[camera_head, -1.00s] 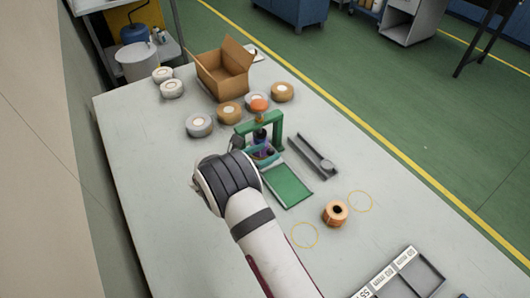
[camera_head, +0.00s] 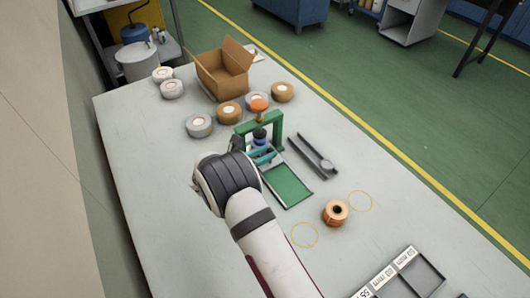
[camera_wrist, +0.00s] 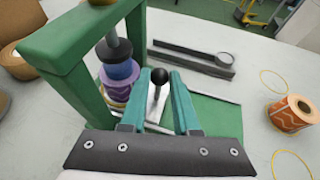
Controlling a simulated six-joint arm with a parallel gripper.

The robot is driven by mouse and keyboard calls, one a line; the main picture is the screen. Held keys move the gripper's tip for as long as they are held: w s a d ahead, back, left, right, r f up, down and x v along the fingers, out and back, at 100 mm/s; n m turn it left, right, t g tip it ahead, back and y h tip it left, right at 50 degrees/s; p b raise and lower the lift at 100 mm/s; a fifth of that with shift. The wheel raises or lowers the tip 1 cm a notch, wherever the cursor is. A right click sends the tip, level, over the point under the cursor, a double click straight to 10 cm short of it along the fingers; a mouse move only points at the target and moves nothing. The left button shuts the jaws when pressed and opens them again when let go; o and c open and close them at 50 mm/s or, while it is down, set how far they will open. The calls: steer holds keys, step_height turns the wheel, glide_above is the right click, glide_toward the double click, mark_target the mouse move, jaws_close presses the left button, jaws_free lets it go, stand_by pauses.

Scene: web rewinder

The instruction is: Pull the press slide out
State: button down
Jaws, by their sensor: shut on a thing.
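The press (camera_head: 275,122) is a green frame with an orange knob on top, standing mid-table. In the wrist view its frame (camera_wrist: 62,45) fills the left. A grey ram with dark blue and blue parts stands over a purple piece (camera_wrist: 118,90) inside it. The press slide shows a black ball knob (camera_wrist: 159,76) above a pale strip. My gripper (camera_wrist: 165,90) has teal fingers on both sides of this knob and is shut on it. The fingers also show beside the press in the head view (camera_head: 262,157). The fingers hide part of the slide.
A green tray (camera_head: 287,186) lies in front of the press. A grey rail (camera_head: 313,157) lies right of it, and an orange roll (camera_head: 335,213) stands nearer. Several rolls and an open cardboard box (camera_head: 222,75) are behind. Two yellow rings mark bare table.

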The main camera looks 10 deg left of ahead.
stand_by(0.8)
steer(key=s+d, duration=1)
steer(key=c, duration=0.6)
jaws_free()
steer(key=shift+c, duration=0.2)
steer(key=v, duration=1.5)
steer(key=shift+s+a+r, duration=0.2)
steer(key=shift+s+a, duration=0.05)
